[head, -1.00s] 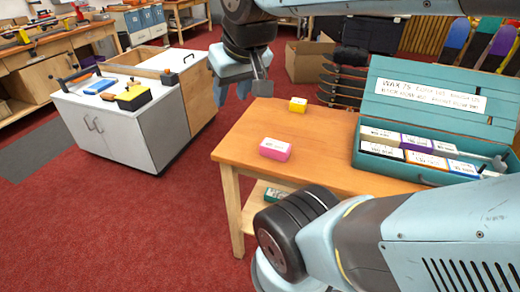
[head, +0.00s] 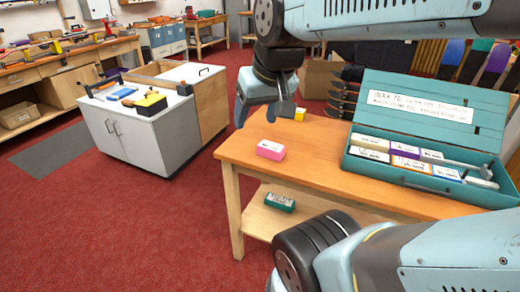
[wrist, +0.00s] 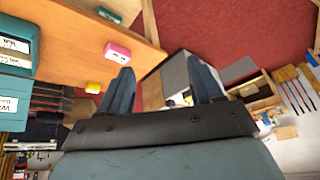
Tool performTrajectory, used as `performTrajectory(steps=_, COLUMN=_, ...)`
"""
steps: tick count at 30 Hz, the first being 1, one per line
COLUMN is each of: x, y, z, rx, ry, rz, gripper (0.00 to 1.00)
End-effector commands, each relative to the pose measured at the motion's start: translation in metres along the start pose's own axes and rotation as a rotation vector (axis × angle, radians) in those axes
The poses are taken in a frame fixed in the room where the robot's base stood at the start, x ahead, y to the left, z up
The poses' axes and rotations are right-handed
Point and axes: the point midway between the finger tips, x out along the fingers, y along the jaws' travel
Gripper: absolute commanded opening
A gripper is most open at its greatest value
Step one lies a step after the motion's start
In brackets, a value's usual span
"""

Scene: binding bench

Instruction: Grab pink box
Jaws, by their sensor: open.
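The pink box (head: 270,150) lies on the orange-brown wooden table (head: 318,155), near its left edge. It also shows in the wrist view (wrist: 117,51), with a pale label on one side. My gripper (head: 261,117) is above and behind the pink box in the head view, pointing down and apart from it. In the wrist view my gripper (wrist: 163,78) has its two fingers spread wide with nothing between them.
A yellow box (head: 299,114) sits behind the pink one, partly hidden by my gripper. A teal wax case (head: 420,180) with an open lid stands at right. A green box (head: 280,202) lies on the lower shelf. A white cabinet (head: 150,135) stands across the red floor.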

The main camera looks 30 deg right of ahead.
Motion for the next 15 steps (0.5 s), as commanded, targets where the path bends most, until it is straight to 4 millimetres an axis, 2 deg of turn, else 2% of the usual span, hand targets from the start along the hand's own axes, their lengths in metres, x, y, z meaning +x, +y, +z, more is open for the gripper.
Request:
performTrajectory(steps=1, x=0.008, y=0.014, z=-0.002, rx=0.064, ry=-0.037, rz=-0.008, gripper=0.70)
performTrajectory(steps=6, x=0.038, y=0.013, z=-0.005, rx=0.266, ry=-0.185, rz=-0.103, gripper=0.87)
performTrajectory(steps=15, x=0.088, y=0.020, z=-0.018, rx=0.688, ry=-0.424, rz=-0.278, gripper=0.87)
